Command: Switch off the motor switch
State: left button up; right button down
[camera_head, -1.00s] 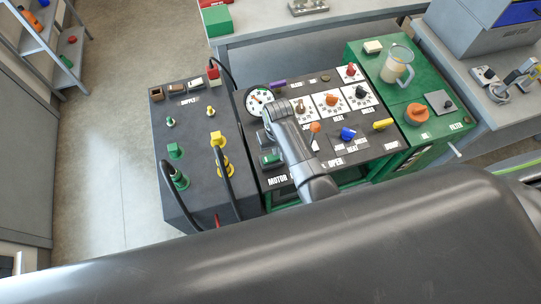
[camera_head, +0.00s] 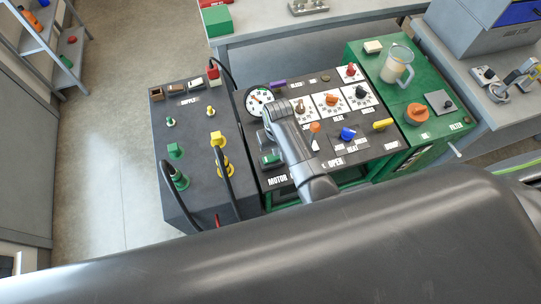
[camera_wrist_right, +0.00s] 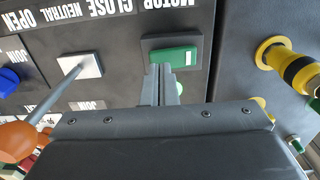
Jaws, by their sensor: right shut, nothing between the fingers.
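The motor switch is a green rocker in a dark frame (camera_wrist_right: 173,57) beside the upside-down MOTOR label in the right wrist view. In the head view it shows as a small green piece (camera_head: 271,158) above the MOTOR label, left of my right arm. My right gripper (camera_wrist_right: 160,69) is shut and empty. Its fingertips are at the rocker's edge, covering a little of it; I cannot tell whether they touch. In the head view the wrist hides most of this gripper. My left gripper is not in view.
A lever with an orange knob (camera_wrist_right: 17,140) on a white plate stands beside the switch. Yellow-and-black plugs (camera_wrist_right: 290,65) with cables are on the neighbouring supply box. A gauge (camera_head: 258,99) and white dial plates (camera_head: 331,104) lie farther back on the panel.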

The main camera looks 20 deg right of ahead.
jog(key=shift+f+b, duration=0.6)
jog(key=shift+f, duration=0.4)
dwell(0.4)
notch_tip(320, 180, up, 3)
jog(key=p, duration=0.3)
jog(key=shift+r, duration=2.05)
